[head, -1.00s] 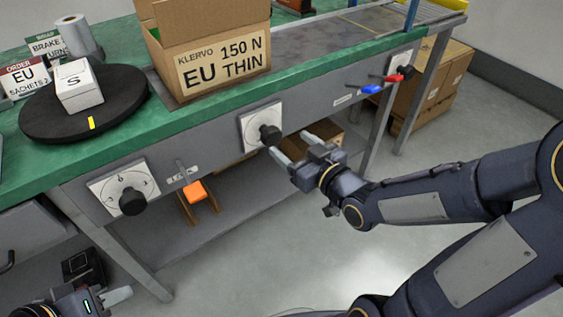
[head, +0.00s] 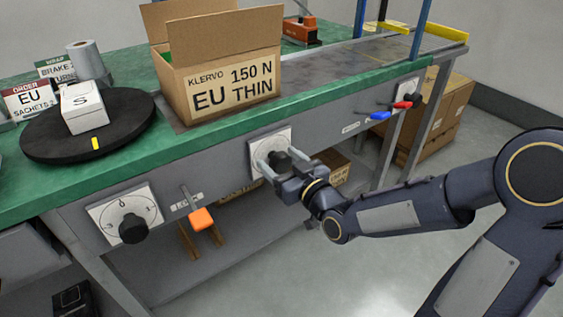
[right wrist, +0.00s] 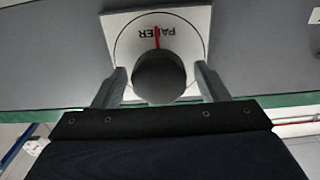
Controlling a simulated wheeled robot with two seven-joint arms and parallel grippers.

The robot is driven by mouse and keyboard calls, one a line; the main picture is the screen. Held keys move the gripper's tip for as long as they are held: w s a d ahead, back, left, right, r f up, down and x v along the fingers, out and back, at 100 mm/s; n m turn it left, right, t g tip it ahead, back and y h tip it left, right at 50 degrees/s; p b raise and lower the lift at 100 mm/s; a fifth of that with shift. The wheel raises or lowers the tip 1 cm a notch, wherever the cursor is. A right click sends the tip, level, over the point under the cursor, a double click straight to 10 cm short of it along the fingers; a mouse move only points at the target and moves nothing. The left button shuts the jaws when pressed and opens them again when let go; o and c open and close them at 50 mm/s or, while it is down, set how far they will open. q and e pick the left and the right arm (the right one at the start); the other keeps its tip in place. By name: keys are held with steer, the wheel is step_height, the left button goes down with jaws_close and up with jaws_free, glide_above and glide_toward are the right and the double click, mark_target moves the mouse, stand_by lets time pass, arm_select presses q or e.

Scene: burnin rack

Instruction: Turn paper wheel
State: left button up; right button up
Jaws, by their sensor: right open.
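In the right wrist view the fingers stand left and right of the knob, with a visible gap on the right. My left gripper is out of view.
A second dial with a black knob (head: 133,228) and an orange-handled lever (head: 201,219) are on the panel to the left. Blue (head: 380,116) and red (head: 403,105) handles sit to the right. A carton (head: 225,85) and a black turntable (head: 60,150) stand above.

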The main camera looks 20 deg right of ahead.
steer(key=c, duration=1)
steer(key=shift+o, duration=0.2)
steer(key=shift+m, duration=0.4)
steer(key=m+b, duration=0.1)
steer(key=m, duration=0.2)
steer(key=shift+d+f, duration=0.1)
steer(key=m, duration=0.3)
steer(key=shift+d+m+b, duration=0.1)
steer(key=shift+m+b, duration=0.2)
steer(key=m, duration=0.3)
steer(key=shift+m, duration=0.3)
steer(key=m, duration=0.4)
steer(key=shift+d+f+m+p, duration=0.1)
steer(key=shift+f+m+p, duration=0.05)
steer(key=shift+m+p, duration=0.2)
